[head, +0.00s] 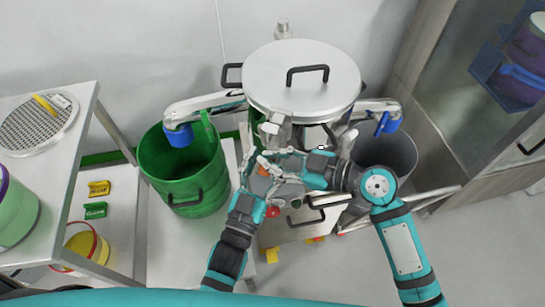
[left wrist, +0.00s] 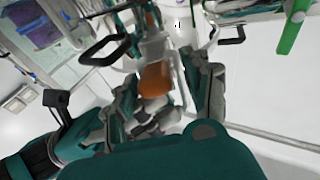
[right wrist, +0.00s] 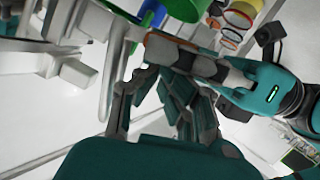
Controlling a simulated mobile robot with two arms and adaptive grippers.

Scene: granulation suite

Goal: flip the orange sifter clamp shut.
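The orange clamp lever (left wrist: 155,79) hangs below a pale bracket in the left wrist view, between the fingers of my left gripper (left wrist: 168,78). These fingers are spread, with space beside the lever. In the head view my left gripper (head: 268,163) and right gripper (head: 292,164) are crowded together below the front of the sifter's round steel lid (head: 300,75). They mostly hide the clamp there. In the right wrist view orange parts (right wrist: 163,48) lie across and beyond my right gripper (right wrist: 160,90), whose fingers are apart. I cannot tell whether the clamp is latched.
A green bin (head: 160,172) stands left of the sifter and a grey bin (head: 388,152) right of it, each under a blue-tipped spout. A black-handled metal box (head: 290,232) sits below the grippers. A steel table (head: 75,125) is at left. Open floor lies at right.

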